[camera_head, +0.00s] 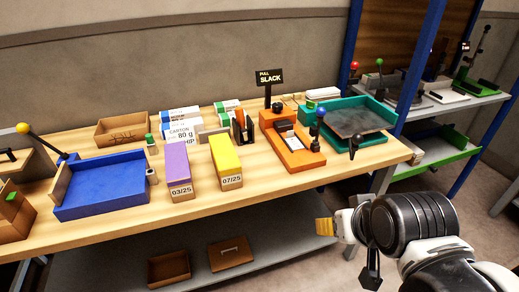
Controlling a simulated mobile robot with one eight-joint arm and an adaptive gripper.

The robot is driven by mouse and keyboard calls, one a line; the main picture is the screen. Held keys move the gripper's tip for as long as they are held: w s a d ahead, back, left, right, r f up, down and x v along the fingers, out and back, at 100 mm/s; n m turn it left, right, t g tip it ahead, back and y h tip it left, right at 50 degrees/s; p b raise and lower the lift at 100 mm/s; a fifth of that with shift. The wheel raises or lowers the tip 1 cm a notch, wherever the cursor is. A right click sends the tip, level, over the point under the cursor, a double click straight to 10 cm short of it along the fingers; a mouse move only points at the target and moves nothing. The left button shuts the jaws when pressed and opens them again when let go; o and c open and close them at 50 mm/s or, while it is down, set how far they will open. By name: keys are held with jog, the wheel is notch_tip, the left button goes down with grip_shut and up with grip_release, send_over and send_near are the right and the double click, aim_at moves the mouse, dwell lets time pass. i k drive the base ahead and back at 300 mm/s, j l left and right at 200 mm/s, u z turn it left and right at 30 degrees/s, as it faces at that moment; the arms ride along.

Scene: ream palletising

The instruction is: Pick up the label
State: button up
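My gripper (325,227), with yellow fingertips, is in front of the workbench at the right, clear of the tabletop. Its fingers overlap from this side, so I cannot tell whether it is open or shut. I cannot single out a loose label. My gripper is apart from all of these.
A blue tray (100,203) is at the bench's left, and a green tray (385,126) at its right. White cartons (181,130) and a black FULL SLACK sign (269,77) stand behind. A lower shelf (105,275) holds brown pieces. A blue-posted rack stands at right.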

aim_at(293, 142)
jog(key=i+j, duration=0.1)
jog(key=i, duration=0.45)
jog(key=i+j+z, duration=0.1)
jog(key=i, duration=0.5)
